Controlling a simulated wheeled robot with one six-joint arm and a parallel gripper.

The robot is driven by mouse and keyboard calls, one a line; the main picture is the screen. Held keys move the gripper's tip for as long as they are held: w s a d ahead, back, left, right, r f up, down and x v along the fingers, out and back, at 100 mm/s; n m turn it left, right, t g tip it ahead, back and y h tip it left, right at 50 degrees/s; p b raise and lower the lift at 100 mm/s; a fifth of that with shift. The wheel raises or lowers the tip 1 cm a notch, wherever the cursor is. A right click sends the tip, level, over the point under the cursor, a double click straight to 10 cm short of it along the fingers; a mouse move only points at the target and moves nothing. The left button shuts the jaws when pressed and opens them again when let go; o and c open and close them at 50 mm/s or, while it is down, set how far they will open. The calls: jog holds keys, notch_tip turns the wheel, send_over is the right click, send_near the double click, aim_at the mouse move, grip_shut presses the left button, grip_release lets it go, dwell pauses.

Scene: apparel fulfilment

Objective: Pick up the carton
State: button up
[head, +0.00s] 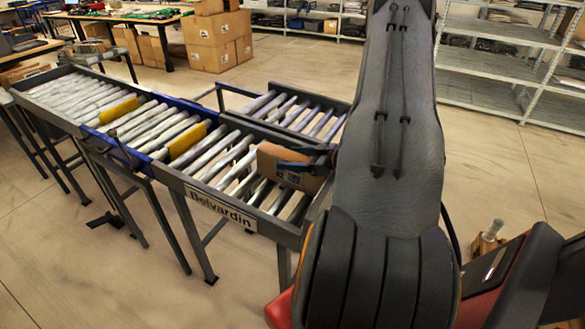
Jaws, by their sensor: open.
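A brown cardboard carton (270,161) sits on the rollers near the right end of the roller conveyor (187,180). It has a printed label on its near side. My gripper (300,166) is at the carton, with a dark finger across its top and near side. My grey arm hides the carton's right part and most of my gripper. I cannot tell whether both fingers touch the carton.
A second roller section (298,108) joins behind. Stacked cartons (217,40) stand on the floor at the back. Metal shelves (497,65) stand at the right. Open floor lies in front of the conveyor.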

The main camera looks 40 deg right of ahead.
jog(key=shift+w+f, duration=0.1)
jog(key=shift+w, duration=0.05)
grip_shut()
jog(key=shift+r, duration=0.2)
dwell(0.3)
jog(key=shift+r+b, duration=1.2)
jog(key=shift+r, duration=3.65)
